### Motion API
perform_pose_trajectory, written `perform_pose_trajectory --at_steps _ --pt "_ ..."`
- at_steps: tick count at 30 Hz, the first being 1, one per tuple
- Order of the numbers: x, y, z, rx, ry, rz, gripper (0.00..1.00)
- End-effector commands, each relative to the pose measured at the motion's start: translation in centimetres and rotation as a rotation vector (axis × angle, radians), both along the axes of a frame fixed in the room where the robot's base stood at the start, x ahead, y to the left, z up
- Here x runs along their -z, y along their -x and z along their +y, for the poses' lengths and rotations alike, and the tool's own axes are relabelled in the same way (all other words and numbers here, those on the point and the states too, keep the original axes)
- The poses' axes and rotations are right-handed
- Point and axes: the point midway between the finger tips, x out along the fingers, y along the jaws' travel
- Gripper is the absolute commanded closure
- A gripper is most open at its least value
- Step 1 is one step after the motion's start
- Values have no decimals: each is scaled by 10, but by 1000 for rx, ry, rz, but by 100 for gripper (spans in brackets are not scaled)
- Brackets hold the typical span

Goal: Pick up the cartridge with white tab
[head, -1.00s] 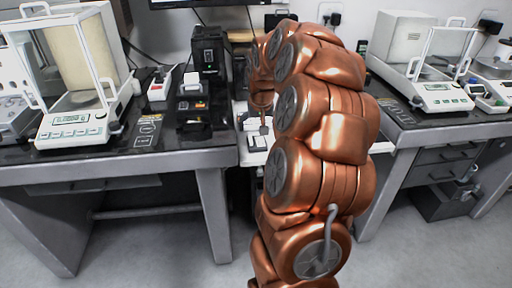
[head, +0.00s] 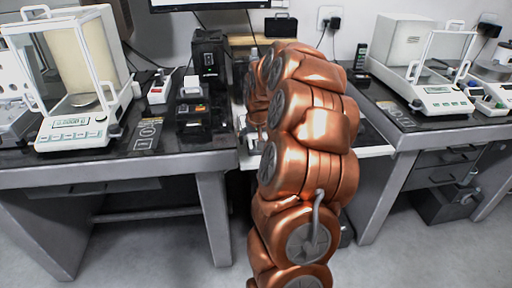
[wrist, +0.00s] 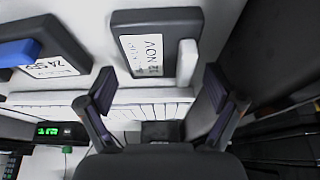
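The cartridge with the white tab (wrist: 150,48) lies on a white surface at the top of the wrist view. It has a dark body, a printed label and a white tab (wrist: 187,62) at its right side. A second dark cartridge (wrist: 62,48) with a blue tab (wrist: 18,52) lies to its left. My gripper (wrist: 158,92) is open and empty, its two fingers spread on either side below the white-tab cartridge in the picture, apart from it. In the head view my arm hides the gripper and both cartridges.
A glass-sided balance (head: 75,132) stands on the left dark table, with a black device (head: 209,55) and small printer (head: 192,108) nearby. Another balance (head: 445,98) stands on the right table. A lower white table (head: 374,151) lies between them, mostly behind my arm.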

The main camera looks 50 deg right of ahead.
Motion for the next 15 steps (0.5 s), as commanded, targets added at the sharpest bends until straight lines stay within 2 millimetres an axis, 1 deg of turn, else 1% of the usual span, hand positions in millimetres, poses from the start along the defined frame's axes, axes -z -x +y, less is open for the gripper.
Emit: perform_pose_trajectory --at_steps 1,2,15 --pt "0 0 0 0 0 0 18" --pt "0 0 0 0 0 0 21" --pt "0 0 0 0 -1 1 67"
